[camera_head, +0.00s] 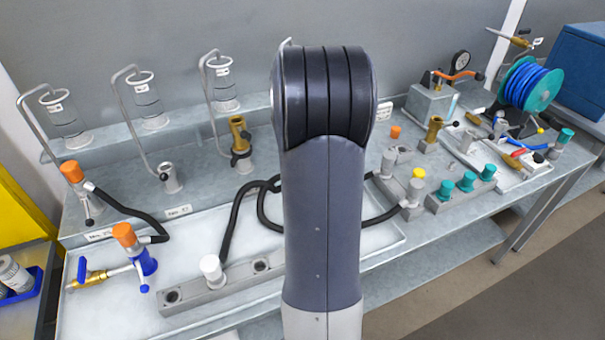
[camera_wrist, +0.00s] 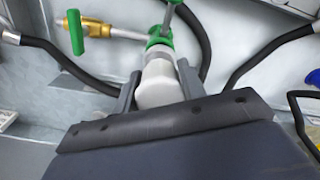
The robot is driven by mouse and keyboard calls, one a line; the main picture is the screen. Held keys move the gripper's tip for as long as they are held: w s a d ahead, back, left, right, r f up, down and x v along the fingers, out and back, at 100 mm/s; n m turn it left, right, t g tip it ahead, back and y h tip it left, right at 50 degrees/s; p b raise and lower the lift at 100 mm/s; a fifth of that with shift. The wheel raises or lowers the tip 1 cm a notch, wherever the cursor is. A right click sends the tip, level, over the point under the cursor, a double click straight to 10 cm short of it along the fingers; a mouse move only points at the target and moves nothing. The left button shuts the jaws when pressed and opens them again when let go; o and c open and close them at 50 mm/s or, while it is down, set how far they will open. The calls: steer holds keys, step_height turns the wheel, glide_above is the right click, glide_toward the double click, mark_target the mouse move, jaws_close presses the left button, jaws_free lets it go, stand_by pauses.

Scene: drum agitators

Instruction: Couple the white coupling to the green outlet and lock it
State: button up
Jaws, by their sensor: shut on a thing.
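In the wrist view my gripper (camera_wrist: 157,84) is shut on the white coupling (camera_wrist: 158,80), one finger on each side. The green outlet (camera_wrist: 158,43) shows directly beyond the coupling. The two look touching or very close, but I cannot tell whether the coupling is fully seated. A grey lever (camera_wrist: 168,18) with a green tip extends from the outlet toward the top edge. A brass valve (camera_wrist: 98,29) with a green handle (camera_wrist: 75,32) joins the outlet by a pipe from the left. In the head view my arm hides the gripper, held coupling and green outlet.
A blue outlet (camera_head: 147,262) with an orange-capped coupling (camera_head: 123,234) stands at left. A grey block (camera_head: 190,302) holds another white-capped plug (camera_head: 212,268). Black hoses (camera_wrist: 270,52) run around the gripper. Teal-capped plugs (camera_head: 466,181) and a blue hose reel (camera_head: 530,85) are at right.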

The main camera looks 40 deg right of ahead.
steer(key=shift+f+b, duration=0.6)
steer(key=shift+f, duration=0.45)
steer(key=shift+f, duration=0.35)
steer(key=o, duration=1.3)
steer(key=shift+c, duration=0.2)
steer(key=shift+c, duration=0.4)
steer(key=shift+r, duration=0.1)
step_height(320, 180, up, 10)
steer(key=p, duration=0.7)
